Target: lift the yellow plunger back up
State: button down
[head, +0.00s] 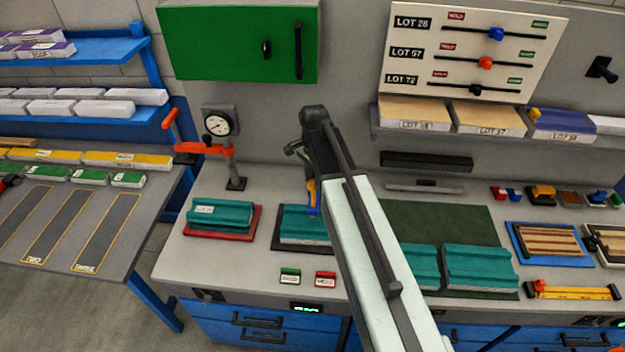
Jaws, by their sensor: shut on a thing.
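The yellow plunger (312,198) stands upright, with some blue beside it, above a teal panel block (302,238) on a dark mat in the middle of the bench. My gripper (310,180) points down from the end of my arm and is shut on the plunger's upper part. The fingertips are small and partly hidden by my arm. The plunger's lower end appears to meet the teal block; I cannot tell whether it touches.
Left of it, a teal block lies on a red mat (258,222), below a gauge (217,123) and an orange-handled clamp (222,150). Green and red tags (290,277) lie in front. More teal blocks (480,268) lie to the right. A shelf (455,135) is behind.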

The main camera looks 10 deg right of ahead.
jog(key=c, duration=0.9)
grip_release()
jog(key=shift+r, duration=0.1)
notch_tip(320, 180, up, 8)
jog(key=p, duration=0.8)
jog(key=shift+f, duration=0.2)
jog(key=s+n, duration=1.1)
jog(key=shift+n, duration=0.8)
jog(key=s+f+b, duration=0.1)
jog(key=f+b, duration=1.4)
jog(key=s+f+b, duration=0.1)
jog(key=f+b, duration=0.7)
jog(key=shift+s+f, duration=0.1)
jog(key=shift+s, duration=0.25)
